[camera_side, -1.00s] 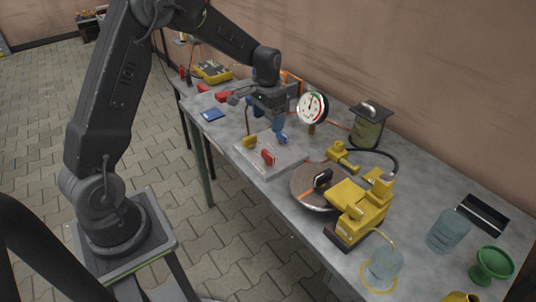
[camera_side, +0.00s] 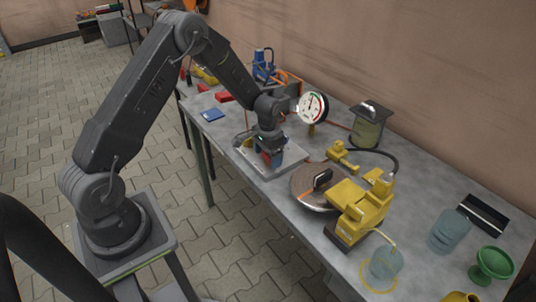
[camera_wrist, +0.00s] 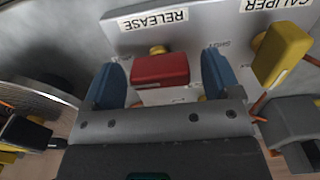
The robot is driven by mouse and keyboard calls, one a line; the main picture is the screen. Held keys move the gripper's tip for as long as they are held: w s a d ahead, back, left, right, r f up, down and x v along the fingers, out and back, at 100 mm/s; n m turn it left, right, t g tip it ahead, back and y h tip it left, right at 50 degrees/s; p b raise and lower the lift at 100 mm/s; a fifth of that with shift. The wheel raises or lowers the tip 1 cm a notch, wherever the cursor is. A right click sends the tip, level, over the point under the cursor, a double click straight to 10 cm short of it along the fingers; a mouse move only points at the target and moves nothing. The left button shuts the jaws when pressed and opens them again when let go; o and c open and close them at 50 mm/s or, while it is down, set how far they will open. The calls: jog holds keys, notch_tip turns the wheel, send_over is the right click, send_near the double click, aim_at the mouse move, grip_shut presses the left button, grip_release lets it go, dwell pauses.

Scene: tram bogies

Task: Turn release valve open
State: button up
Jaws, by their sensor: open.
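The release valve is a red handle (camera_wrist: 160,69) on a grey panel (camera_wrist: 205,30), under a label reading RELEASE in the wrist view. My gripper (camera_wrist: 160,82) is open, with one blue finger on each side of the red handle. A gap shows between each finger and the handle. In the side view my gripper (camera_side: 271,157) points down over the panel (camera_side: 248,165), and red shows between its fingers. A yellow handle (camera_wrist: 281,53) beside the label CALIPER stands to the right in the wrist view, outside the fingers.
A round metal disc (camera_side: 308,195) and a yellow caliper unit (camera_side: 360,205) stand just right of the panel in the side view. A pressure gauge (camera_side: 313,107) stands behind it, with a glass jar (camera_side: 369,125) farther right. The bench front is clear left of the panel.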

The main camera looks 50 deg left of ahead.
jog(key=c, duration=0.9)
jog(key=shift+n, duration=0.3)
jog(key=n, duration=1.3)
jog(key=shift+n, duration=2.1)
